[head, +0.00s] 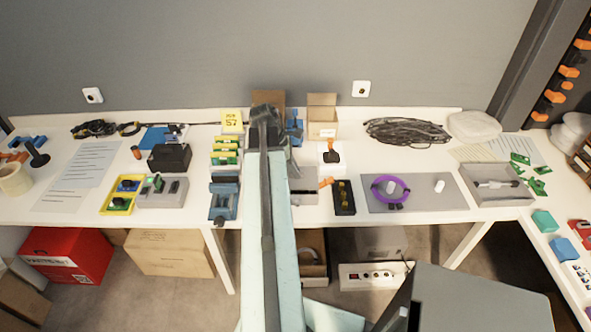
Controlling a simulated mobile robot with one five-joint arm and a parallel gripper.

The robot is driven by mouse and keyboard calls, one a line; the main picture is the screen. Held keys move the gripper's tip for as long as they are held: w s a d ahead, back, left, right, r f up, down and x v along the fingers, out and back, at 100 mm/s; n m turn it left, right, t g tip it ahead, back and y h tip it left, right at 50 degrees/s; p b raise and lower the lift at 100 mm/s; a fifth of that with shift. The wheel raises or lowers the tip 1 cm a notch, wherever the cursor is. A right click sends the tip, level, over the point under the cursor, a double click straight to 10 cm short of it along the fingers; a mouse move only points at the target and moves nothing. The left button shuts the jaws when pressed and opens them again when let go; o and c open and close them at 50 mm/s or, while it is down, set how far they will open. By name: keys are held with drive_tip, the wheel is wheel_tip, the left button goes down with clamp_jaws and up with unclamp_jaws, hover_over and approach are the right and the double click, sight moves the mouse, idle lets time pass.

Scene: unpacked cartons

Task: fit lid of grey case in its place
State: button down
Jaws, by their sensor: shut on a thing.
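My arm reaches up the middle of the head view over the table. My gripper (267,118) is at its far end, seen from behind, with the fingertips hidden by my own wrist. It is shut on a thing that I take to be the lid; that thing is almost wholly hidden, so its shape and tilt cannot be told. An open-looking grey case (304,188) stands on the table just right of my arm, nearer than my gripper. Its left part is hidden behind the arm. No contact between lid and case can be seen.
Left of my arm stand a blue device (223,200) and a rack of green cards (225,151). Right of the case are a black block (344,197) and a grey mat (440,200) with a purple ring. An open carton (322,115) and black cable coil (406,132) lie behind.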

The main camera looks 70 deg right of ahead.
drive_tip(key=shift+f, duration=0.1)
idle(0.4)
drive_tip(key=shift+f+b, duration=1)
drive_tip(key=shift+b, duration=0.2)
drive_tip(key=c, duration=1.4)
unclamp_jaws()
drive_tip(key=p+v, duration=0.7)
drive_tip(key=shift+r, duration=0.3)
drive_tip(key=shift+w+r, duration=0.1)
drive_tip(key=shift+r, duration=0.1)
drive_tip(key=shift+a+f, duration=0.1)
drive_tip(key=shift+f, duration=0.05)
drive_tip(key=shift+w, duration=0.1)
